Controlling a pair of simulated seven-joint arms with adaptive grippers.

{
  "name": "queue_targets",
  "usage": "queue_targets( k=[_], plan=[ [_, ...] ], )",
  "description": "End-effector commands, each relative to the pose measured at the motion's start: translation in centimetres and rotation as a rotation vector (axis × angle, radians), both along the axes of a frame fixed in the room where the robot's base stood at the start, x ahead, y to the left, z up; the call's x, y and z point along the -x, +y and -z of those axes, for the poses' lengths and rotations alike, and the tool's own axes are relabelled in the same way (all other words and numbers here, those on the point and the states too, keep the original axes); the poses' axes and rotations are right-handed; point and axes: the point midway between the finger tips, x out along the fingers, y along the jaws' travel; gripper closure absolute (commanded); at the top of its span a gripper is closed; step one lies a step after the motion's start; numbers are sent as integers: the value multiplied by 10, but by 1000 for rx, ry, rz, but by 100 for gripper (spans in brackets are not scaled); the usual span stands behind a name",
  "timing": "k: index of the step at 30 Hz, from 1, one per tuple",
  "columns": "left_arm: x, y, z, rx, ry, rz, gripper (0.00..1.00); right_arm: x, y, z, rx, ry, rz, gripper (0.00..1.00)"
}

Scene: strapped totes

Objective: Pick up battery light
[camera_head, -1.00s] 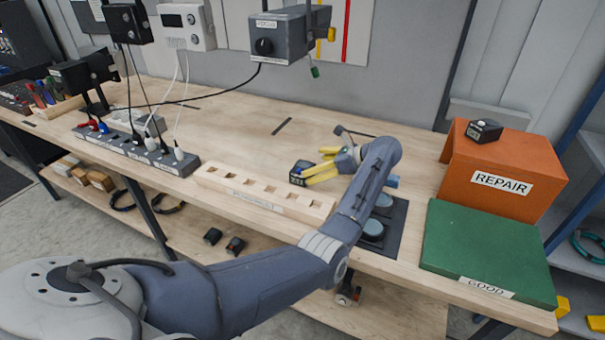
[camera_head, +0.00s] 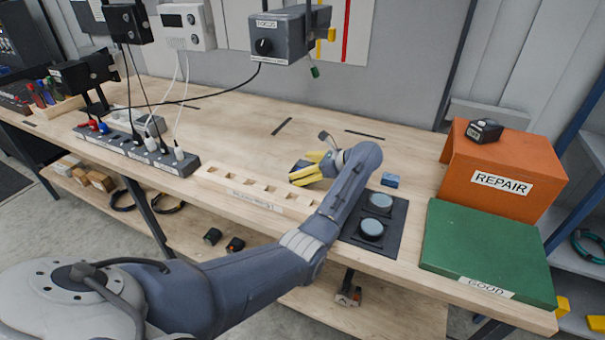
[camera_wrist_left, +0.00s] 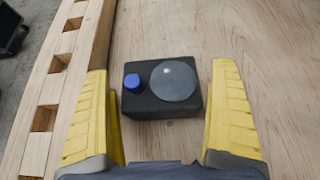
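A small black box with a blue button and a round grey lens, which looks like the battery light (camera_wrist_left: 152,105), lies on the wooden bench in the left wrist view. In the head view it (camera_head: 299,165) is partly hidden behind the yellow fingers. My left gripper (camera_head: 308,172) is over it from the right, fingers pointing left. In the left wrist view my left gripper (camera_wrist_left: 160,72) is open, with one yellow finger on each side of the box and a gap on both sides. My right gripper is not in view.
A slotted wooden rack (camera_head: 265,189) stands close to the left finger. Right of my arm are a dark pad with two round discs (camera_head: 372,229), a small blue block (camera_head: 390,180), the green GOOD board (camera_head: 485,250) and the orange REPAIR stand (camera_head: 505,165), with a black device (camera_head: 484,131) on top.

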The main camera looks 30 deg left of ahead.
Motion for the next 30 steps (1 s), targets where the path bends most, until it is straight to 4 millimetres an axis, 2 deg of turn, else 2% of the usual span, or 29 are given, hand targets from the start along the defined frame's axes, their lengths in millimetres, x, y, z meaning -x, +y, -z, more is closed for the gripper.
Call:
queue_targets(
  k=[2,17,25,30],
  plan=[
    [0,0,0,0,0,0,17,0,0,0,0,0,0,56],
    [0,0,-1,0,0,0,75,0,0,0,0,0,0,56],
    [-1,0,-3,-1,-3,1,75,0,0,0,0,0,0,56],
    [-1,0,-18,-1,-6,0,75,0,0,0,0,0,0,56]
  ],
)
